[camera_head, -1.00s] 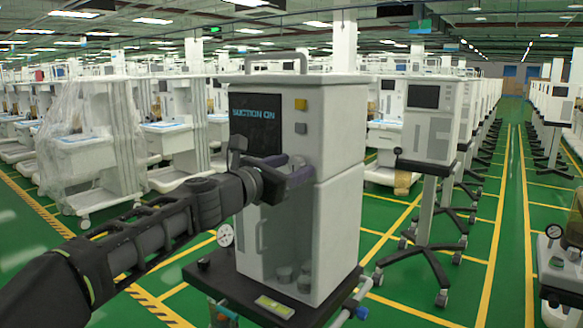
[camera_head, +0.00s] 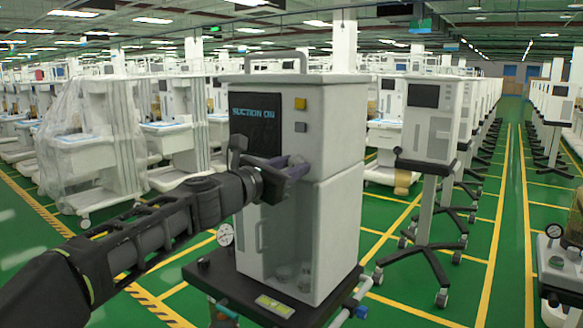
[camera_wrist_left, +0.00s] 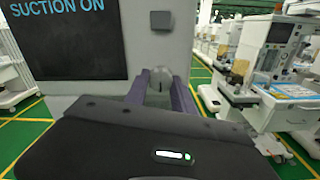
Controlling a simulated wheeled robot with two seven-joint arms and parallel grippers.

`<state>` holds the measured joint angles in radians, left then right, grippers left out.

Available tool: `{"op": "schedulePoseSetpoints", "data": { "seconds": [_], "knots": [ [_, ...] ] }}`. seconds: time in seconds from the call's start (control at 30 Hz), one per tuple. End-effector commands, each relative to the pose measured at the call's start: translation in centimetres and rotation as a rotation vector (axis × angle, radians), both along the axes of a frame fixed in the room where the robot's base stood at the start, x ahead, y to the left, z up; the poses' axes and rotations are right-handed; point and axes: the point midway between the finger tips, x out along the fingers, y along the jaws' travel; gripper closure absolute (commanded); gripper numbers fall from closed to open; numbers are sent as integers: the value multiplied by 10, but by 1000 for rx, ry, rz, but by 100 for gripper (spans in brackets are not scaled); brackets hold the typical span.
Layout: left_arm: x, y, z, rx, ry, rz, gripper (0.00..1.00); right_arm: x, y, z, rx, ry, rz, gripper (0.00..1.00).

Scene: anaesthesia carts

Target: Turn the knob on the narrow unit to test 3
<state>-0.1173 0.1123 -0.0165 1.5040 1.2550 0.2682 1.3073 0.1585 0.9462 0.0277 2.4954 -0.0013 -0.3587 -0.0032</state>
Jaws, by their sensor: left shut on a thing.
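The narrow unit (camera_head: 335,125) is a tall white cabinet on a dark wheeled base. Its dark screen (camera_head: 255,124) reads "SUCTION ON", also legible in the left wrist view (camera_wrist_left: 66,45). A yellow button (camera_head: 301,104) and a grey button (camera_head: 301,127) sit right of the screen. My left gripper (camera_head: 296,166) is at the front face below the grey button, its fingers shut on the knob. In the left wrist view the knob (camera_wrist_left: 160,84) shows as a grey rounded shape between the purple-grey fingers. The knob's markings cannot be read. My right gripper is not in view.
A clear-fronted lower compartment (camera_head: 280,240) holds jars under my left arm. A pressure gauge (camera_head: 225,235) stands at the base's left. A monitor on a stand (camera_head: 428,125) is to the right. Green floor aisles lie open at the right.

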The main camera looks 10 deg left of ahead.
Motion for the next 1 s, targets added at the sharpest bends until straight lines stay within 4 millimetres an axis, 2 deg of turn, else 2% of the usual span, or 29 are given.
{"op": "schedulePoseSetpoints", "data": {
  "seconds": [0.47, 1.0],
  "knots": [
    [0, 0, -1, 189, -76, 0, 100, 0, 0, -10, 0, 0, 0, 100],
    [1, 2, -1, 651, -259, 0, 100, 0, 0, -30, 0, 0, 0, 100]
  ]
}}
